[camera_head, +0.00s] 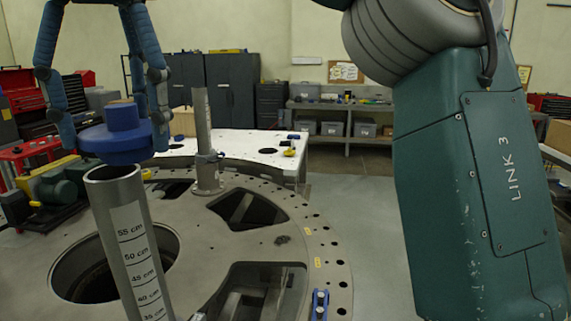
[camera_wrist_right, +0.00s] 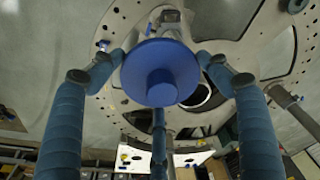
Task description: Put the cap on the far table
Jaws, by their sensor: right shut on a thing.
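The blue cap (camera_head: 112,148) is a wide disc with a round knob on top. My right gripper (camera_head: 115,138) has several blue padded fingers and is shut on the cap, holding it by its rim. The cap is right above the open top of the graduated metal tube (camera_head: 130,235); the tube's mouth shows under it, with little or no gap. The wrist view shows the cap (camera_wrist_right: 160,85) between the fingers of my right gripper (camera_wrist_right: 160,68). The far table (camera_head: 235,142) has a white top and stands beyond the turret plate. My left gripper is not in view.
The round turret plate (camera_head: 285,230) has large openings and a second, thinner post (camera_head: 203,135) between the cap and the far table. A yellow tool (camera_head: 290,151) and small items lie on the table's right part. Floor to the right is clear.

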